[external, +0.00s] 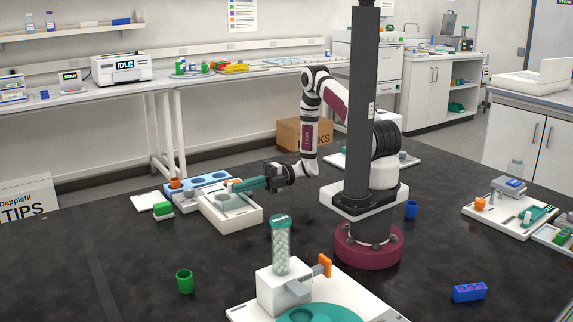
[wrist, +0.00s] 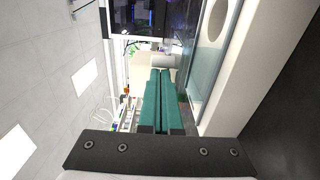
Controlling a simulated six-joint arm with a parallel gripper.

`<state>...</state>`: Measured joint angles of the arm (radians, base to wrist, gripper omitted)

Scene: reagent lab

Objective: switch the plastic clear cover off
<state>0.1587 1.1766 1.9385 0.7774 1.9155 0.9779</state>
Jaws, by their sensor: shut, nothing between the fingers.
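My gripper (external: 233,187) reaches left, low over a white box-shaped device (external: 238,220) on the dark table. Its teal fingers lie together with nothing between them; they also show in the wrist view (wrist: 160,72). A clear, greenish flat panel (wrist: 218,72), which looks like the plastic cover, lies just right of the fingers in the wrist view, along the white body of the device (wrist: 265,60). I cannot tell whether the fingers touch it. In the external view the fingers partly hide the device's top.
A blue rack (external: 208,180) with an orange cup stands behind the device. A green cup (external: 185,281) stands in front. A bead-filled clear tube with a teal cap (external: 281,245) stands on a white dispenser nearer the camera. The table between the device and green cup is clear.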

